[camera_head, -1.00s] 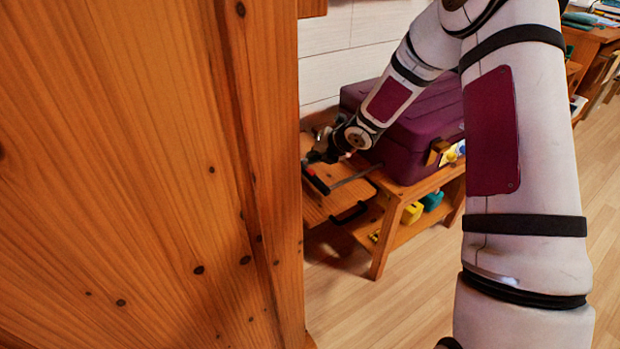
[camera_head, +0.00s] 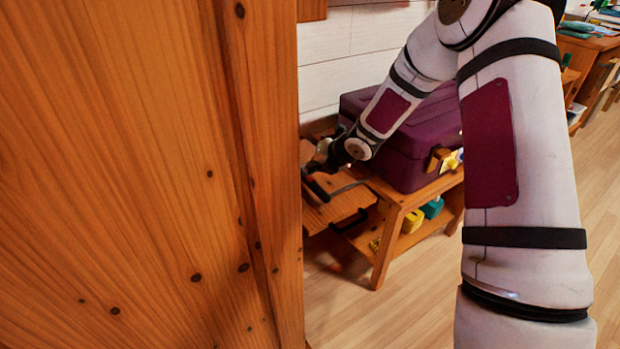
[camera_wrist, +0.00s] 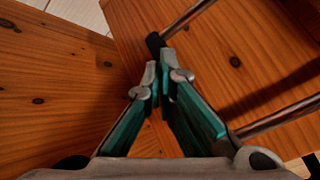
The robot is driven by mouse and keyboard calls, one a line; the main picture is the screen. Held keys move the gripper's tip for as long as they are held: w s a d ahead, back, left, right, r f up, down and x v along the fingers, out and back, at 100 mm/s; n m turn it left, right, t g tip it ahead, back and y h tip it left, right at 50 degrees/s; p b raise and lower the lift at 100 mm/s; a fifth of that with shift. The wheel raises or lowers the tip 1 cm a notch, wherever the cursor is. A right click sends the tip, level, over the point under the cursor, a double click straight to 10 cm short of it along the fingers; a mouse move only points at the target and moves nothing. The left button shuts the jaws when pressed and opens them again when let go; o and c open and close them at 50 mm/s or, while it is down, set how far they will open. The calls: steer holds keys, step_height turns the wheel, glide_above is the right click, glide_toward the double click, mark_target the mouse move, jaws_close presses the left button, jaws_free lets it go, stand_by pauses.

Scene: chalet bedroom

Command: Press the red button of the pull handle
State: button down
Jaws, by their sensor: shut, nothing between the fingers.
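The pull handle shows in the wrist view as metal rods (camera_wrist: 186,18) over brown wood, with a dark end (camera_wrist: 155,42) just beyond my fingertips. My gripper (camera_wrist: 165,76) is shut and empty, with grey tips and teal inner sides. Whether the tips touch the dark end I cannot tell. In the head view, the handle (camera_head: 318,189) is a small dark piece with a grey rod, low over the wooden surface, and my gripper (camera_head: 312,168) is beside it, partly behind the wooden panel edge. The red button cannot be made out in either current view.
A large wooden panel (camera_head: 120,180) fills the left of the head view and hides part of the bench. A purple case (camera_head: 420,125) stands on the wooden bench (camera_head: 388,245), close by my arm. Yellow (camera_head: 412,221) and green (camera_head: 432,207) items sit on its lower shelf. The floor in front is clear.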

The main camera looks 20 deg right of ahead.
mark_target(313, 179)
steer(key=shift+f, duration=0.2)
stand_by(0.5)
steer(key=shift+f+b, duration=0.3)
steer(key=shift+b, duration=0.2)
steer(key=shift+f+b, duration=0.25)
steer(key=shift+b, duration=0.1)
stand_by(0.4)
steer(key=shift+r+p, duration=0.65)
steer(key=shift+r, duration=0.15)
steer(key=shift+r+p, duration=2.6)
steer(key=shift+r, duration=0.35)
